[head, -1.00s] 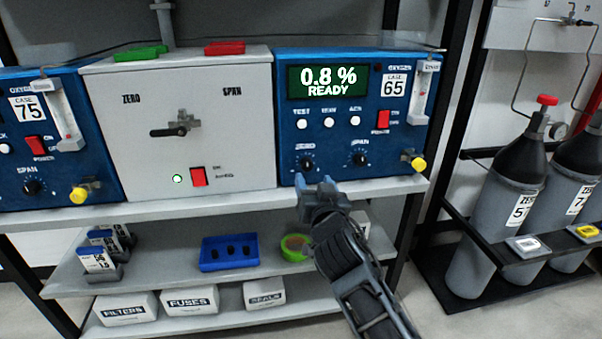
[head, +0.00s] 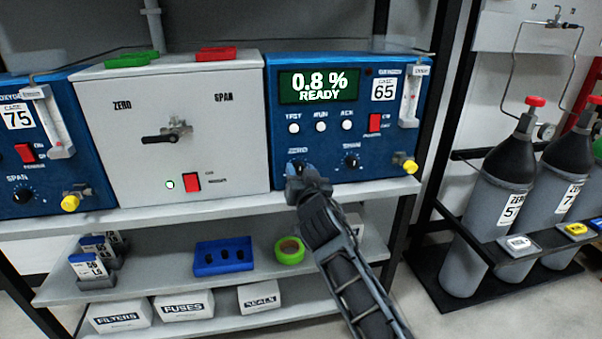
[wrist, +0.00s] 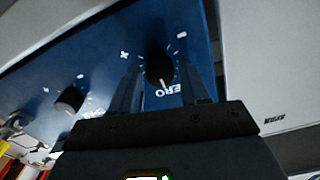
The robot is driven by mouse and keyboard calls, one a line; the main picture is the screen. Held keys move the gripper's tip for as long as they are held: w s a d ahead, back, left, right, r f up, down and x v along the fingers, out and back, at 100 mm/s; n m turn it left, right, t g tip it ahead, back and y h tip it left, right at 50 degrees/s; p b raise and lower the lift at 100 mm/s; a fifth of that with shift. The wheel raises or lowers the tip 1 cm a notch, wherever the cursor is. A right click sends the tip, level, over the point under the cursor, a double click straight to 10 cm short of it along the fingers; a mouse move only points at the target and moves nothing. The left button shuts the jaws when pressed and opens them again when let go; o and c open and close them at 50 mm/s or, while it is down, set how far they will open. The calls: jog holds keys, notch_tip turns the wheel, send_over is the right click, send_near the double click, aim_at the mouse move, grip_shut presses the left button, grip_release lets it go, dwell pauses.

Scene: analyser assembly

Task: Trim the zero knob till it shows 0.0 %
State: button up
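The blue analyser (head: 338,135) marked CASE 65 stands on the shelf at the right, and its display (head: 318,86) reads 0.8 % READY. In the wrist view the black zero knob (wrist: 159,64) sits on the blue panel, with its white pointer line toward the lettering. My gripper (head: 297,172) is at this knob and hides most of it in the head view. In the wrist view my gripper (wrist: 160,85) has its fingers apart, one on each side of the knob. I cannot tell whether they touch it. The span knob (head: 351,161) is to the right in the head view.
A grey valve box (head: 230,125) stands directly left of the analyser. A yellow-capped fitting (head: 408,166) sticks out at the analyser's lower right. Below are a blue tray (head: 222,268) and a green tape roll (head: 289,251). Gas cylinders (head: 495,215) stand at the right.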

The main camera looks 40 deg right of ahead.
jog(key=c, duration=0.7)
jog(key=shift+c, duration=0.2)
jog(key=shift+n, duration=0.3)
jog(key=n, duration=0.4)
jog(key=shift+p, duration=0.4)
jog(key=n+p, duration=0.1)
jog(key=n, duration=0.4)
jog(key=shift+n, duration=0.4)
jog(key=n+p, duration=0.3)
jog(key=n, duration=0.4)
jog(key=shift+a, duration=0.1)
jog(key=n+p, duration=0.2)
jog(key=n, duration=0.4)
jog(key=shift+f, duration=0.1)
jog(key=shift+n, duration=0.3)
